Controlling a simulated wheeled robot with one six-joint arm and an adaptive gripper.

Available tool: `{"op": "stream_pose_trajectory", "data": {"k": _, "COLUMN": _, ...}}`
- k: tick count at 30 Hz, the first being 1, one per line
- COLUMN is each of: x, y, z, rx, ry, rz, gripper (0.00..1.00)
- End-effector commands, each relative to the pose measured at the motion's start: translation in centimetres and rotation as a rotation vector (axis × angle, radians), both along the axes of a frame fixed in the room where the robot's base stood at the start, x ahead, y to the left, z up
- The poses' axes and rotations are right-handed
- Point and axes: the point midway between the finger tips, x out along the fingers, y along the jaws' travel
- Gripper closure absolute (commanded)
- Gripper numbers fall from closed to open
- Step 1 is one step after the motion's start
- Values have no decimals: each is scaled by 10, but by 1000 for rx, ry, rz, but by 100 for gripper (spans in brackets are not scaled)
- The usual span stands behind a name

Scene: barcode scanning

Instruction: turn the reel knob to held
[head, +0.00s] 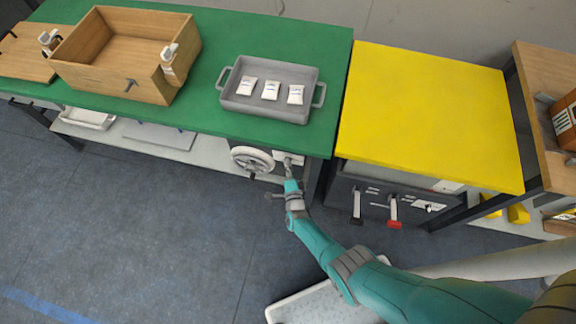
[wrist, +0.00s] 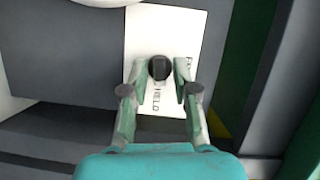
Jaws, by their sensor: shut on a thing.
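The reel knob (wrist: 159,68) is a small dark round knob on a white label plate (wrist: 144,32) in the wrist view. The word HELD shows on the plate below the knob; another word at its right is partly hidden by a finger. My gripper (wrist: 159,74) has its two fingers closed on either side of the knob. In the head view my gripper (head: 288,164) reaches under the right end of the green table, at the pale plate (head: 283,157). The knob itself is too small to make out there.
A white handwheel (head: 252,160) is just left of the plate. The green table (head: 225,125) overhangs it, with a grey tray (head: 270,114) on top. A yellow table (head: 430,110) stands at the right, with levers (head: 393,208) below. The floor at left is clear.

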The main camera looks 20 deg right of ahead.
Motion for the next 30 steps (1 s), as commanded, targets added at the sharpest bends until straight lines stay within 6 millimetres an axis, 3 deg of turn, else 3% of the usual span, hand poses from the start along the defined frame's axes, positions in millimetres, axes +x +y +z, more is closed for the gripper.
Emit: {"op": "stream_pose_trajectory", "data": {"k": 30, "x": -1, "y": -2, "z": -2, "rx": 135, "ry": -94, "rz": -4, "gripper": 100}}
